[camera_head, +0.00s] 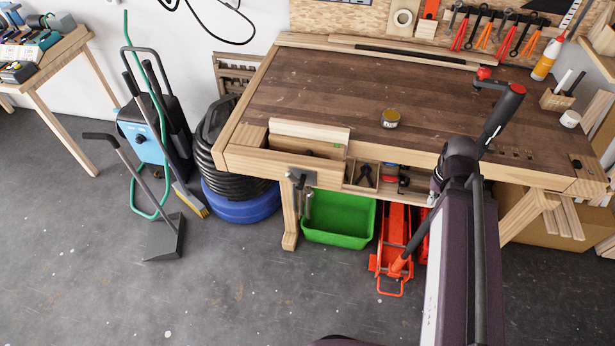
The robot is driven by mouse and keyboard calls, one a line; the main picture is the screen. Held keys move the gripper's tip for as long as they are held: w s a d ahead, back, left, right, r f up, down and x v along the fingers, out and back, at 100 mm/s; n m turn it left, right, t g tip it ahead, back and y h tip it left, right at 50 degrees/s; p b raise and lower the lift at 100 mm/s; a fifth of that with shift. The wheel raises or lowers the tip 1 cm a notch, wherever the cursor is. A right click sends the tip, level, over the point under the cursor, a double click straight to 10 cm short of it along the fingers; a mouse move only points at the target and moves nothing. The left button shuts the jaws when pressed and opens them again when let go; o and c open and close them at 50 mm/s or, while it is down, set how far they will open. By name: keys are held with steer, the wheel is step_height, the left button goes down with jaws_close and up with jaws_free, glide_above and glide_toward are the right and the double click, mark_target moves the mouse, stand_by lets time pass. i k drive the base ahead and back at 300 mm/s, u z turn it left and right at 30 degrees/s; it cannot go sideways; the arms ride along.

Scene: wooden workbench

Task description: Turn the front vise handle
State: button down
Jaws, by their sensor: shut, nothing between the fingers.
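The front vise (309,142) is on the bench's left front, with a pale wooden jaw along the edge. Its metal handle (306,200) hangs down in front of the bench, below a dark metal bracket. My arm rises on the right of the view and reaches over the bench's right half. My gripper (478,85) is small and dark at the arm's far end, above the back right of the benchtop. It is shut and empty, well apart from the handle. Its fingertips are too small to make out clearly.
A green bin (340,222) sits under the bench right beside the handle, and a red jack (392,240) stands farther right. A black hose coil (212,150) is left of the bench. A small jar (390,117) stands on the benchtop. The floor in front is clear.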

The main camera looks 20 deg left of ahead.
mark_target(300, 182)
steer(key=z, duration=0.1)
steer(key=k, duration=1.7)
steer(key=u, duration=0.3)
steer(key=i, duration=1.05)
